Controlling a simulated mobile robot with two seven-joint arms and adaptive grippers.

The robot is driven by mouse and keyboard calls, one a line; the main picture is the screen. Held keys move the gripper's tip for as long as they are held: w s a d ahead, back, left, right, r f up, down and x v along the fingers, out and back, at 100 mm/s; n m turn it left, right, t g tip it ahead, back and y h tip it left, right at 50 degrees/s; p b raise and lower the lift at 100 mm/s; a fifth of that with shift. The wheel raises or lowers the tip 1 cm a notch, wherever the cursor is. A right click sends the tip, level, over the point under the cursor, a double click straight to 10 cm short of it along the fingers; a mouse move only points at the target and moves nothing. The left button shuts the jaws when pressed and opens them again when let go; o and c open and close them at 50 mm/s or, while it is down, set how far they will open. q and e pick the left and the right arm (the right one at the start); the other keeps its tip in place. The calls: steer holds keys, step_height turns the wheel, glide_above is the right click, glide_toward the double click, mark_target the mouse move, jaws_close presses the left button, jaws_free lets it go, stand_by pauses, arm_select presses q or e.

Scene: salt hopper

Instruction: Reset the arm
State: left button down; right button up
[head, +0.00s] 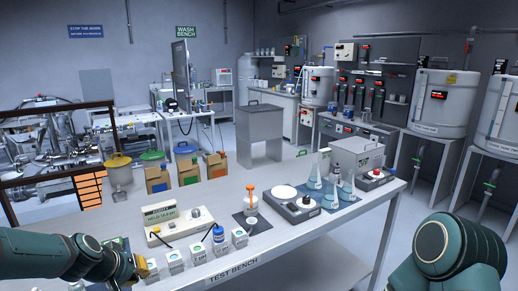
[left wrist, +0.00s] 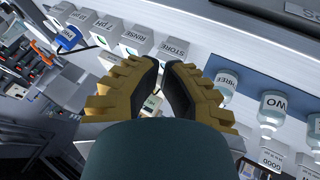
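My left arm comes in low from the left in the head view. Its gripper (head: 148,268) is at the near left edge of the test bench (head: 305,232), by the labelled white blocks (head: 198,254). In the left wrist view the two yellow and black fingers of my left gripper (left wrist: 163,66) point toward the bench, their tips close together with a narrow gap. A small cream thing (left wrist: 151,104) shows between the fingers; I cannot tell if it is held or lies behind. My right arm (head: 445,250) shows at the lower right; its gripper is out of view.
Clear floor (head: 405,228) shows right of the bench.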

arm_select(q)
steer(key=s+d+f+m+g, duration=0.1)
steer(key=d+f, duration=0.3)
steer(key=f, duration=0.2)
steer(key=s+d+f+g, duration=0.1)
steer(key=d+f, duration=0.2)
steer(key=f, duration=0.3)
steer(key=s+d+f+m+g+h, duration=0.1)
steer(key=s+d+f+m+g, duration=0.1)
steer(key=s+d+f, duration=1.1)
steer(key=s+g, duration=0.1)
steer(key=s, duration=0.1)
steer(key=shift+s+d+f+m+h, duration=0.2)
steer(key=shift+s+f+m+h, duration=0.1)
steer(key=shift+s+f, duration=0.1)
steer(key=shift+r, duration=0.1)
